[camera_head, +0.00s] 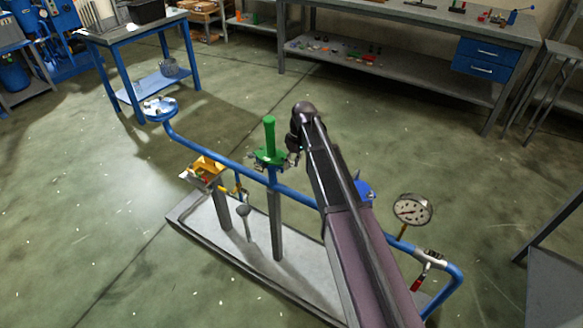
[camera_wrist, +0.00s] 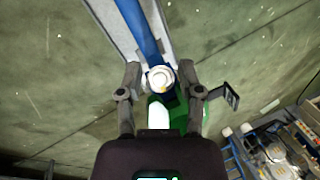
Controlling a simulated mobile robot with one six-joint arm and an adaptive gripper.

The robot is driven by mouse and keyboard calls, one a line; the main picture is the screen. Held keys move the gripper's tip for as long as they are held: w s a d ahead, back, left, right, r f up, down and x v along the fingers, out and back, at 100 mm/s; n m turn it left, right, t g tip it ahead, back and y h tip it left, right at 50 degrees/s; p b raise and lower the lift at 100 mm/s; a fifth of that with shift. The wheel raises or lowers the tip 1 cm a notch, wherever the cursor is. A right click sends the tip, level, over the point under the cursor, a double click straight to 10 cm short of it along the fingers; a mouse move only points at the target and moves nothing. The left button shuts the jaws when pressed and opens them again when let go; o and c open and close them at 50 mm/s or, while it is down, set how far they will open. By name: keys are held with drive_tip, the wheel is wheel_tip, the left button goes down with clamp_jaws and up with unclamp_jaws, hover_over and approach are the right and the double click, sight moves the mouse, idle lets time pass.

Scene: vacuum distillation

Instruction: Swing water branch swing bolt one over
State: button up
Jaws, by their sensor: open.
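A blue pipe (camera_head: 215,158) runs over a low grey base, and it also shows in the wrist view (camera_wrist: 138,30). A green upright part (camera_head: 269,137) stands on the pipe's middle; green parts (camera_wrist: 182,112) also show in the wrist view. My gripper (camera_wrist: 160,72) is open, its two fingers on either side of a bright, round, bolt-like end (camera_wrist: 158,79). I cannot tell whether the fingers touch it, or whether it is swing bolt one. In the head view my arm crosses the pipe's right part and hides some of it; my fingers are not clear there.
A pressure gauge (camera_head: 413,209) and a red-handled valve (camera_head: 418,281) stand at the pipe's right end. A yellow box (camera_head: 207,168) is left of the green part. A dark bracket (camera_wrist: 226,95) sits right of my fingers. Blue table (camera_head: 135,36) and workbench (camera_head: 420,12) stand behind; floor between is clear.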

drive_tip(key=shift+f, duration=0.1)
drive_tip(key=shift+c, duration=0.2)
clamp_jaws()
drive_tip(key=shift+w+a+r+g+h, duration=0.15)
drive_tip(key=shift+a+r+g+h, duration=0.2)
drive_tip(key=shift+h, duration=0.25)
drive_tip(key=shift+d+f, duration=0.1)
drive_tip(key=shift+o, duration=0.2)
unclamp_jaws()
